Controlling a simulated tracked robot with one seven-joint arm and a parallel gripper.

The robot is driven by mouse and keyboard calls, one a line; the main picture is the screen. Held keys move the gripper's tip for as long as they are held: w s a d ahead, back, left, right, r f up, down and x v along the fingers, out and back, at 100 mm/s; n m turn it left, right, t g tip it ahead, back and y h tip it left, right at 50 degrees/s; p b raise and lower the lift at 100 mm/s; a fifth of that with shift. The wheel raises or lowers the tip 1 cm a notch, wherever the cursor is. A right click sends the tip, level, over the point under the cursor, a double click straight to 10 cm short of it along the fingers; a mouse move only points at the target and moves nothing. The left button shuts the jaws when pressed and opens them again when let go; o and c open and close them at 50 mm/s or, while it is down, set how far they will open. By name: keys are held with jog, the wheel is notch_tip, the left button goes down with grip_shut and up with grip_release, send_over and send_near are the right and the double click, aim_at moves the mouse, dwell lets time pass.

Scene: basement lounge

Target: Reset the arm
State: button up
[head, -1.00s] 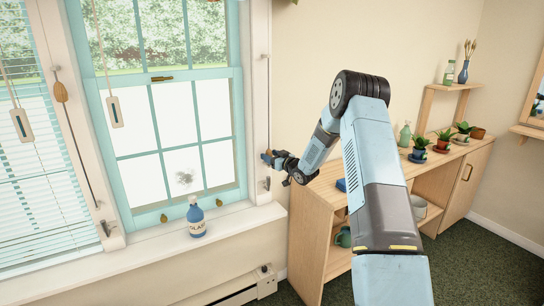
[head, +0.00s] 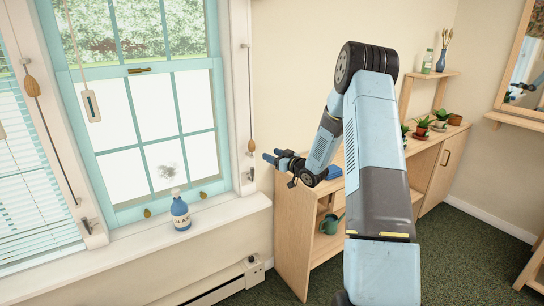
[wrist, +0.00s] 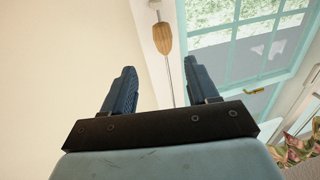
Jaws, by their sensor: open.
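My gripper (head: 271,157) is in front of the wall, just right of the window frame, near the left end of the wooden cabinet. In the wrist view my gripper (wrist: 160,80) shows its two dark blue fingers wide apart with nothing between them. A wooden cord pull (wrist: 162,38) hangs on its cord beyond the fingers; it also shows in the head view (head: 252,147), just left of the fingertips. It looks apart from them. My arm is bent at the elbow and reaches left.
A blue-and-white bottle (head: 180,213) stands on the window sill (head: 120,250). The wooden cabinet (head: 292,240) carries several potted plants and a blue item (head: 334,172). A green watering can (head: 331,222) sits on a lower shelf. A heater (head: 240,280) runs below the sill.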

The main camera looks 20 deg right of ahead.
jog(key=s+a+r+m+g+h, duration=0.15)
jog(key=s+r+h, duration=0.25)
jog(key=s+r, duration=0.45)
jog(key=s+r+m+g+h, duration=0.1)
jog(key=s+r+g+h, duration=0.35)
jog(key=r, duration=0.75)
jog(key=s+a+m+g, duration=0.1)
jog(key=s+a, duration=0.1)
jog(key=s, duration=1)
jog(key=s+a+r+m+g, duration=0.1)
jog(key=s+a+g, duration=0.1)
jog(key=s, duration=1.1)
jog(key=s+a+r+m+g, duration=0.1)
jog(key=s+a, duration=0.1)
jog(key=s, duration=1.1)
jog(key=shift+s+a, duration=0.2)
jog(key=shift+a, duration=0.05)
jog(key=shift+r, duration=0.1)
dwell(0.4)
